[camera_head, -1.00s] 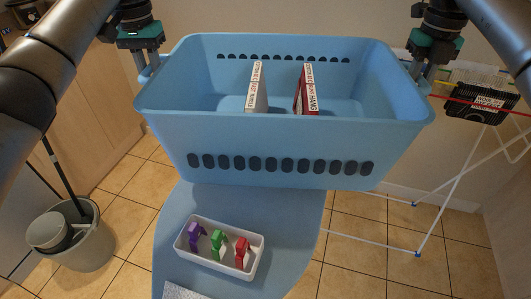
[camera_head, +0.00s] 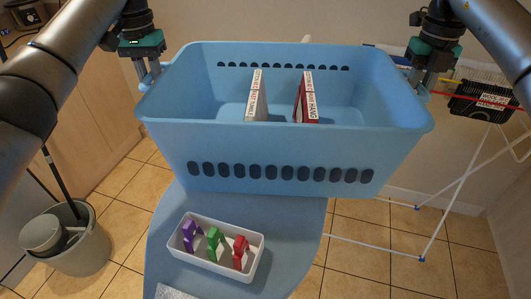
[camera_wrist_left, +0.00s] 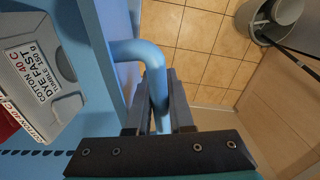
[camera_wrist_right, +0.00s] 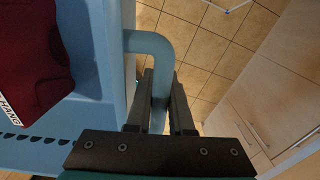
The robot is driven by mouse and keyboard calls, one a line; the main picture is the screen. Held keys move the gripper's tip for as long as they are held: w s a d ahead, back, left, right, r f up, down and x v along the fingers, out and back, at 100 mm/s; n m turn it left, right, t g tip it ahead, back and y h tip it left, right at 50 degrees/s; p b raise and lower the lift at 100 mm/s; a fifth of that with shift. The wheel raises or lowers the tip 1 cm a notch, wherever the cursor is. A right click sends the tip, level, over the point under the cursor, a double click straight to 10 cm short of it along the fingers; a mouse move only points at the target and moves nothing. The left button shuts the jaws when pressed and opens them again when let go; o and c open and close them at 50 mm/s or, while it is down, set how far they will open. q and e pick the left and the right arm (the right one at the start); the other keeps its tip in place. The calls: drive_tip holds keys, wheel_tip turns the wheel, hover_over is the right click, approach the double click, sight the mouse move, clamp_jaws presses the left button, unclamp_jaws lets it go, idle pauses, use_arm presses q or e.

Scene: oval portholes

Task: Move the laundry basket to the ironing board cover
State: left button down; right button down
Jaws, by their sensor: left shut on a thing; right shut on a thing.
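The light blue laundry basket (camera_head: 280,155) is held level by both grippers, above or over the far part of the blue ironing board cover (camera_head: 170,240). Its underside is hidden, so I cannot tell whether it touches the cover. My left gripper (camera_head: 150,80) is shut on the basket's left handle (camera_wrist_left: 150,55). My right gripper (camera_head: 420,85) is shut on the right handle (camera_wrist_right: 150,45). Two upright labelled items, one grey-white (camera_head: 257,95) and one red (camera_head: 305,97), are inside the basket. They also show in the left wrist view (camera_wrist_left: 45,75) and right wrist view (camera_wrist_right: 35,65).
A white tray (camera_head: 215,262) with purple, green and red clips lies on the near part of the cover. A grey bucket (camera_head: 80,250) stands on the tiles at left. A white drying rack (camera_head: 440,205) with a black basket (camera_head: 482,100) stands at right.

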use_arm(q)
drive_tip(key=shift+f+b, duration=0.5)
drive_tip(key=shift+f, duration=0.05)
use_arm(e)
drive_tip(key=shift+f, duration=0.55)
use_arm(q)
drive_tip(key=c, duration=0.8)
unclamp_jaws()
use_arm(e)
drive_tip(key=c, duration=0.8)
unclamp_jaws()
use_arm(q)
drive_tip(key=shift+r, duration=0.2)
use_arm(e)
drive_tip(key=shift+r, duration=0.2)
